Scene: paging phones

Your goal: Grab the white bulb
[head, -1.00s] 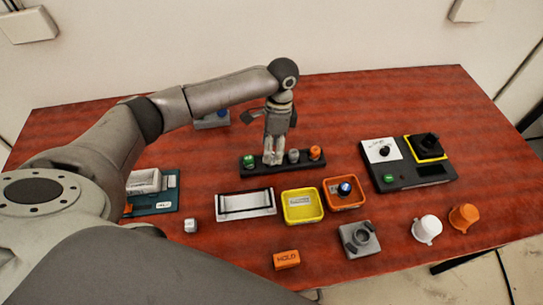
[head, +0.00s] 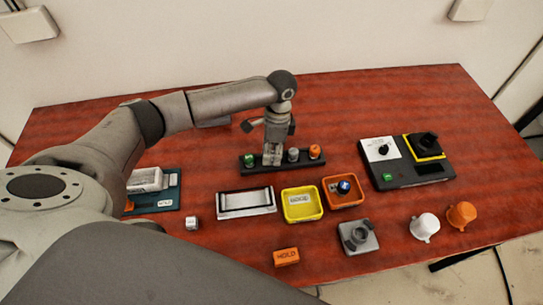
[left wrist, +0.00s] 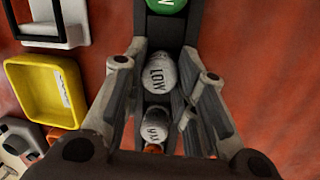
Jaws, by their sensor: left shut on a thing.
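A white bulb (left wrist: 158,72) marked LOW sits in the black rack (head: 243,171) between the green bulb (head: 249,160) and a greyer bulb (head: 293,155). My left gripper (head: 272,158) points down over the rack. It is shut on the white bulb, with a finger on each side of it in the left wrist view (left wrist: 162,70). In the head view the fingers mostly hide this bulb. An orange bulb (head: 314,152) stands at the rack's right end. My right gripper is not in view.
In front of the rack are a white tray (head: 246,212), a yellow bin (head: 301,217) and an orange bin (head: 343,203) holding a blue bulb. A black control panel (head: 407,182) lies to the right. White (head: 425,226) and orange (head: 462,214) cups stand front right.

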